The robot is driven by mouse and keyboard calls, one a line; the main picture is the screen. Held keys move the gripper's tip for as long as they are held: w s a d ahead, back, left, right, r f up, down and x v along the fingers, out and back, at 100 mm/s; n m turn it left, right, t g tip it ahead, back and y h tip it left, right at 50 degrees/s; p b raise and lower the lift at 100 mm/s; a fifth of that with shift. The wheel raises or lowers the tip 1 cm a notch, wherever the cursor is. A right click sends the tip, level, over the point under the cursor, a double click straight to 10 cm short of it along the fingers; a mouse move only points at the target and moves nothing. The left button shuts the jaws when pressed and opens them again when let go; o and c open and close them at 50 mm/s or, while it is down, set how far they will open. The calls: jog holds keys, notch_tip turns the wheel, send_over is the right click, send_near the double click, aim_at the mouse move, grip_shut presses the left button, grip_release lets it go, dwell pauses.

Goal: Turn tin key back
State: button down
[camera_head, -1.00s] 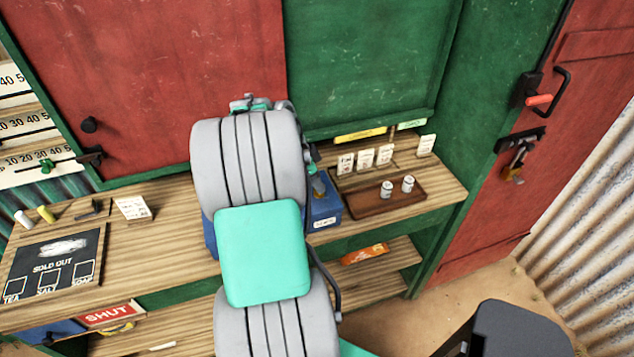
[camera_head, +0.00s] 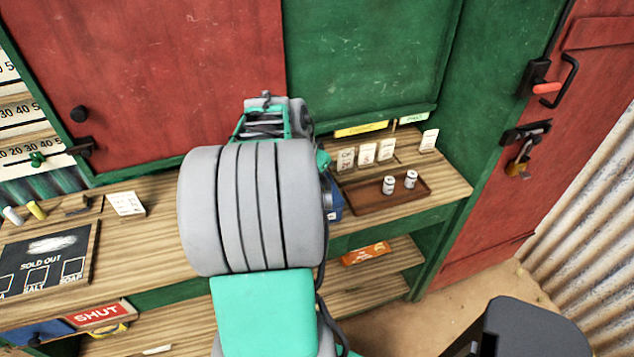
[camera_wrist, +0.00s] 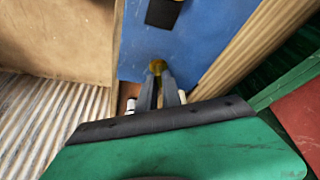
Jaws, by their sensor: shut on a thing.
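The blue tin (camera_wrist: 213,28) fills the upper middle of the wrist view, with a black latch (camera_wrist: 163,10) on its face. In the head view only a strip of the tin (camera_head: 336,208) shows beside my arm, on the counter. A small yellow key (camera_wrist: 157,66) stands at the tin's face in the wrist view. My gripper (camera_wrist: 159,76) is shut on the key, its two dark fingers converging on it. My arm hides the gripper and the key in the head view. The key's exact angle is hard to tell.
A brown tray (camera_head: 388,197) with two small white pots stands right of the tin. Price cards stand behind it. A sold-out board (camera_head: 45,262) lies at the left. A red door (camera_head: 545,120) with a padlock is at the right.

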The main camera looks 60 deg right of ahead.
jog(key=n+b, duration=0.1)
jog(key=n, duration=0.1)
jog(key=n+t+b, duration=0.1)
jog(key=n, duration=0.1)
jog(key=n+t+b, duration=0.1)
jog(key=n, duration=0.1)
jog(key=shift+s+f, duration=0.1)
jog(key=shift+s, duration=0.15)
jog(key=n+t, duration=0.1)
jog(key=n, duration=0.2)
jog(key=n+t+y+b, duration=0.1)
jog(key=n, duration=0.1)
jog(key=shift+d+n, duration=0.1)
jog(key=shift+n, duration=0.3)
jog(key=c, duration=1.5)
grip_release()
jog(key=v, duration=0.8)
jog(key=shift+s, duration=0.15)
